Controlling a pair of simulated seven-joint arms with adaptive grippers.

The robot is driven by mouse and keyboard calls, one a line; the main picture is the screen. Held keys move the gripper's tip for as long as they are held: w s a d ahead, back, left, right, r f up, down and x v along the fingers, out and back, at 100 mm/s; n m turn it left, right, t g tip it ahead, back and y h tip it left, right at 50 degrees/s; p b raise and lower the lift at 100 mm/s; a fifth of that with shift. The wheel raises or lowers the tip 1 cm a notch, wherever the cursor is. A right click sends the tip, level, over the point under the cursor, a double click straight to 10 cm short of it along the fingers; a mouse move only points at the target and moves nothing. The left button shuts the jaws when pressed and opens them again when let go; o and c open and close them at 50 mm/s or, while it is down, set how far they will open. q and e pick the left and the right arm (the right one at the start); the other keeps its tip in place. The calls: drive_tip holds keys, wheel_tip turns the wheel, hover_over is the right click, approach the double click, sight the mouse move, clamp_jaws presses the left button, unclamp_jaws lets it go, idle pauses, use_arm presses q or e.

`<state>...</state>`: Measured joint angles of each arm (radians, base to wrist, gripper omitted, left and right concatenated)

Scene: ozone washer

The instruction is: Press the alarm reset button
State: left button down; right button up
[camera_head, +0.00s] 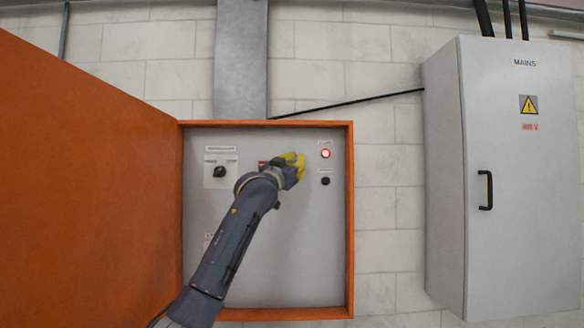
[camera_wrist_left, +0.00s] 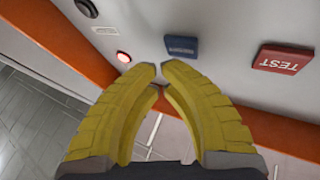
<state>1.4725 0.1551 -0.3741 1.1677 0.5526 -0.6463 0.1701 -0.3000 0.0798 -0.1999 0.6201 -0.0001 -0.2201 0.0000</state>
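My left gripper (camera_head: 296,159) has yellow fingers and is in front of the panel inside the open orange box. In the left wrist view its fingertips (camera_wrist_left: 160,68) are drawn together with nothing held between them. A blue button (camera_wrist_left: 181,46) with unreadable lettering is just beyond the fingertips; I cannot tell whether they touch it. In the head view the gripper hides the blue button. A red button (camera_wrist_left: 284,58) marked TEST is to its right. No readable label shows which button is the alarm reset. My right gripper is not in view.
A lit red lamp (camera_head: 325,154) is on the panel above a black button (camera_head: 325,181). A black rotary knob (camera_head: 219,172) is at the left. The orange door (camera_head: 85,170) stands open at the left. A grey MAINS cabinet (camera_head: 515,180) hangs at the right.

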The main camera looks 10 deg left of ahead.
use_arm(q)
drive_tip(key=shift+w+a, duration=0.2)
drive_tip(key=shift+w, duration=0.6)
idle(2.2)
drive_tip(key=shift+s+d, duration=0.1)
drive_tip(key=shift+s, duration=0.1)
drive_tip(key=shift+s+d, duration=0.1)
drive_tip(key=shift+s, duration=0.5)
idle(0.4)
drive_tip(key=shift+s+d, duration=0.2)
drive_tip(key=shift+s, duration=0.6)
drive_tip(key=shift+s+d, duration=0.15)
drive_tip(key=shift+s, duration=0.7)
drive_tip(key=shift+s+d, duration=0.2)
drive_tip(key=shift+s, duration=0.6)
drive_tip(key=shift+f, duration=0.1)
